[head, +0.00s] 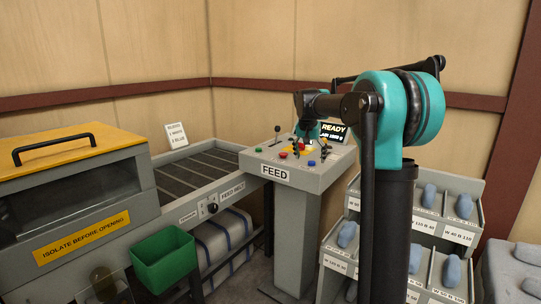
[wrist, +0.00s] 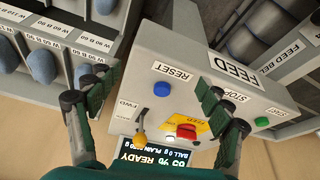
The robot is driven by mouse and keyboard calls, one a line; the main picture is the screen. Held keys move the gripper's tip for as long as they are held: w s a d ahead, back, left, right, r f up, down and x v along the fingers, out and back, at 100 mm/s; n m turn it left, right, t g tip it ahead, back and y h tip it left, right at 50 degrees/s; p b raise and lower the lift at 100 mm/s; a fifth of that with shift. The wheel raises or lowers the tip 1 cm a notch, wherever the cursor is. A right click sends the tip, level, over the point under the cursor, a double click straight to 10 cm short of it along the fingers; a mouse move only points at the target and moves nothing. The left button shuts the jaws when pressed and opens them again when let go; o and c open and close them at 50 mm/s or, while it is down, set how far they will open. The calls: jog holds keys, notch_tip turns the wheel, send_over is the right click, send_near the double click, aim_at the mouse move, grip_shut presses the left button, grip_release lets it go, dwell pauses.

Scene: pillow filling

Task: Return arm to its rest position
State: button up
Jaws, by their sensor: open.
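My gripper (head: 310,148) is over the FEED console (head: 275,171), at the end of my teal and black arm, which reaches across the right half of the head view. In the wrist view my gripper (wrist: 155,82) has its two dark green fingers spread wide. Nothing is held between them. The console panel (wrist: 195,75) lies beyond the fingers, seen upside down, with a blue RESET button (wrist: 161,89), a red button (wrist: 186,131) and a green button (wrist: 262,122). I cannot tell how far the fingertips are from the panel.
A display (head: 333,132) reads READY. A rack of labelled bins (head: 458,236) with blue-grey items stands at right, partly behind my arm. A feed belt (head: 186,174), a yellow-lidded machine (head: 68,142) and a green bin (head: 163,259) are at left. A lever (head: 277,132) stands on the console.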

jog(key=s+d+f+n, duration=0.1)
jog(key=s+f, duration=0.7)
jog(key=s, duration=0.5)
jog(key=s+d+f+n+y, duration=0.1)
jog(key=s+f+n, duration=0.1)
jog(key=s+f, duration=0.7)
jog(key=s+d+f+n, duration=0.1)
jog(key=s+f, duration=0.7)
jog(key=s, duration=0.9)
jog(key=shift+s+d+f+n+t+y, duration=0.2)
jog(key=shift+s+n+t+y, duration=0.1)
jog(key=shift+s+n+y, duration=0.15)
